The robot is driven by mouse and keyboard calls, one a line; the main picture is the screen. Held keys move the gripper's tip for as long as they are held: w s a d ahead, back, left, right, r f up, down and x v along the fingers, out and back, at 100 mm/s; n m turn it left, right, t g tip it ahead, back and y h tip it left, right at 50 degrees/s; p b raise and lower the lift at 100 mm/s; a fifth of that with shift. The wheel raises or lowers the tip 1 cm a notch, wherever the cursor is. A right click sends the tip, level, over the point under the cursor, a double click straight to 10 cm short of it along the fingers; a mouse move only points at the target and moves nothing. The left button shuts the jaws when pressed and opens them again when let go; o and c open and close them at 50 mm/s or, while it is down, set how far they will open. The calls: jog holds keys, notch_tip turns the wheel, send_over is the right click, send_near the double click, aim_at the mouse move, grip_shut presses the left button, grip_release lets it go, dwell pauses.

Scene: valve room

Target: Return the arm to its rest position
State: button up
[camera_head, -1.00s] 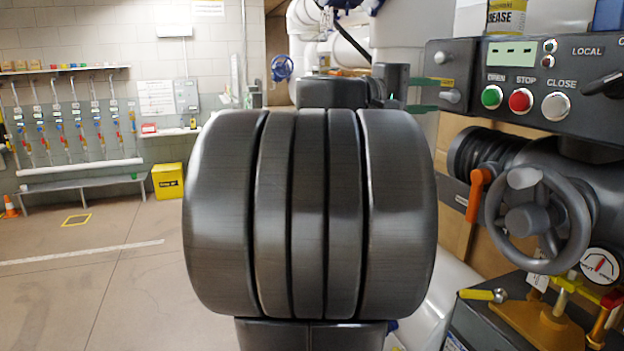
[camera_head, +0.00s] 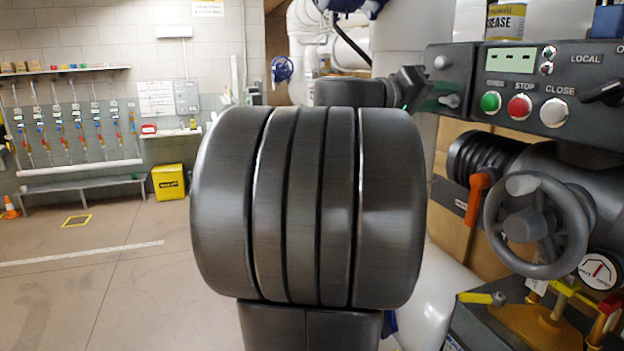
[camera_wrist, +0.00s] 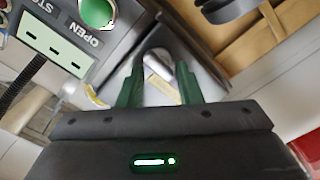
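My gripper (camera_wrist: 160,78) shows two green fingers standing apart in the wrist view, with nothing held between them. Past the fingertips is the grey end of the control box with a pale metal part. In the head view my gripper (camera_head: 440,97) is partly hidden by my wrist and sits at the left end of the dark control box (camera_head: 468,75), close to its side knobs. I cannot tell whether it touches them. My arm's large dark joint fills the middle of the head view and hides what lies behind it.
The box carries green, red and white buttons. Below it are a grey handwheel (camera_head: 538,224), an orange lever (camera_head: 479,196) and a gauge (camera_head: 598,271). A tool cart (camera_head: 480,325) stands at lower right. The floor (camera_head: 100,285) at left is mostly clear, with a yellow bin (camera_head: 168,182) farther back.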

jog(key=shift+s+d+r+m+p, duration=0.15)
jog(key=shift+m+p, duration=0.95)
jog(key=shift+m, duration=0.7)
jog(key=shift+s+a+r+m+p, duration=0.1)
jog(key=shift+m+p, duration=0.95)
jog(key=shift+m, duration=0.75)
jog(key=shift+f, duration=0.1)
